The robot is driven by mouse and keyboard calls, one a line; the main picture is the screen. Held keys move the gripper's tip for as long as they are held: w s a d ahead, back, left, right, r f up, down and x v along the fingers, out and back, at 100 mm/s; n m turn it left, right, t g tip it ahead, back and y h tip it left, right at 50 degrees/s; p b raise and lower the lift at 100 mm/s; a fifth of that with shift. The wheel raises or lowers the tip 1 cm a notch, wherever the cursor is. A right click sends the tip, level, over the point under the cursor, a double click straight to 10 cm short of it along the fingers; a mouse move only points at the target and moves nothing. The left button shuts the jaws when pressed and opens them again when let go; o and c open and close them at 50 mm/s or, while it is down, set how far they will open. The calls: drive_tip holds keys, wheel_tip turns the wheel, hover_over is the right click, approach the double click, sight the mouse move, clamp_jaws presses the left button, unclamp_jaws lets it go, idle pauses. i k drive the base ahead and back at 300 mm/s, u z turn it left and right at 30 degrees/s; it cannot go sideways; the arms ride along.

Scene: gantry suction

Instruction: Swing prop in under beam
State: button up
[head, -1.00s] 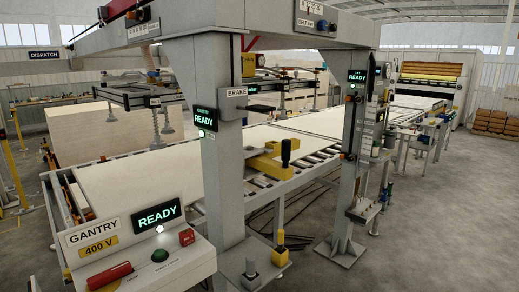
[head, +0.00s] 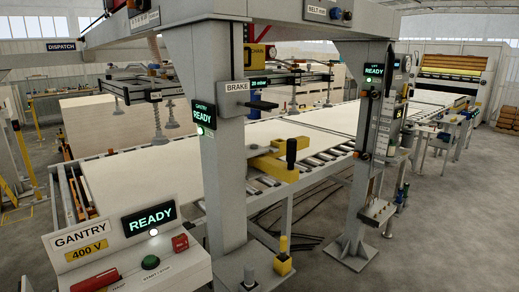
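No part of my gripper shows. The grey gantry beam (head: 270,22) crosses the top of the view, standing on two grey columns. I cannot tell for sure which part is the prop. A yellow bracket (head: 272,166) with an upright black handle (head: 291,150) sits at the near side of the roller line, between the columns. A box marked BRAKE (head: 237,87) with a dark lever (head: 262,105) is on the near column.
A GANTRY console (head: 110,250) with a READY screen stands close at front left. The near column (head: 220,150) and far column (head: 362,170) bound the opening to the line. Pale boards (head: 150,175) lie on the rollers. Grey floor (head: 440,240) is clear at right.

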sight(267, 162)
drive_tip(key=u, duration=0.4)
drive_tip(key=i, duration=0.55)
drive_tip(key=u, duration=0.35)
